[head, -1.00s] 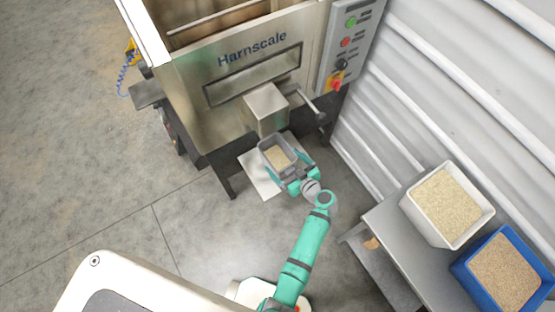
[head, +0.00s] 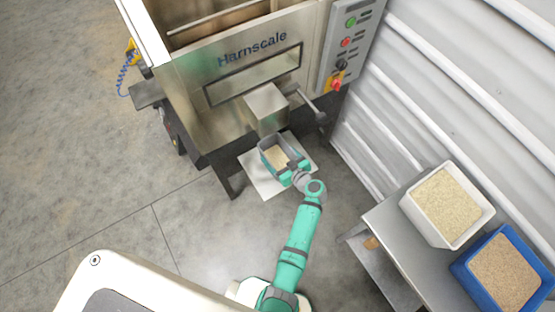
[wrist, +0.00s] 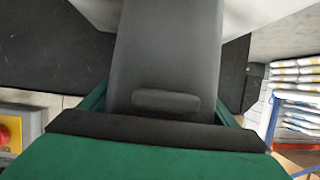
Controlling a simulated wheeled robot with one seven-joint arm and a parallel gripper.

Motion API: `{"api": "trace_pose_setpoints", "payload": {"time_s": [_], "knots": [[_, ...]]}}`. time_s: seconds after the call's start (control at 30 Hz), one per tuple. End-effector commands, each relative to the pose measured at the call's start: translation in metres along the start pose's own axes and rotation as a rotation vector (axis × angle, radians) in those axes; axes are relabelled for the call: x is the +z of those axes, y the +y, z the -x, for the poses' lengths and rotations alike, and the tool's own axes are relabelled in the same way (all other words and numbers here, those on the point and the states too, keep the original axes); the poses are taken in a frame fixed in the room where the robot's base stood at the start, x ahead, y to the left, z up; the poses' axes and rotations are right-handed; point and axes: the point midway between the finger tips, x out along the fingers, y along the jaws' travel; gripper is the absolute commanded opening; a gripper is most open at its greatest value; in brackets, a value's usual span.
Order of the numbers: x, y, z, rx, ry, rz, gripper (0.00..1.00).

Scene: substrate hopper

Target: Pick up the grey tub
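The grey tub (head: 269,144) stands under the spout of the hopper machine in the head view, with pale granular material inside. My gripper (head: 277,155) reaches in from the lower right, its teal fingers running along two opposite sides of the tub. In the wrist view the tub (wrist: 168,50) fills the middle as a dark grey wall with a slot-like recess. The green fingers lie close against its left and right edges. The contact and the fingertips are hidden, so I cannot tell whether they press on it.
The tub is on a pale plate (head: 262,181) below the spout (head: 267,107). The machine (head: 225,75) rises behind it, with a handle beside the spout. At right a metal table (head: 390,224) bears a white bin (head: 432,231) and a blue bin (head: 478,287). Open floor lies left.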

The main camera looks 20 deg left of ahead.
Motion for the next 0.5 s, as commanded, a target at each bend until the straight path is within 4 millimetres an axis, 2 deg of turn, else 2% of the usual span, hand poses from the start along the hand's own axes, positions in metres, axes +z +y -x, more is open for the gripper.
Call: {"api": "trace_pose_setpoints", "payload": {"time_s": [0.33,0.5], "knots": [[-0.005,0.001,0.002,0.001,0.003,0.002,0.35],[-0.025,0.001,0.010,0.001,0.004,0.004,0.35]]}}
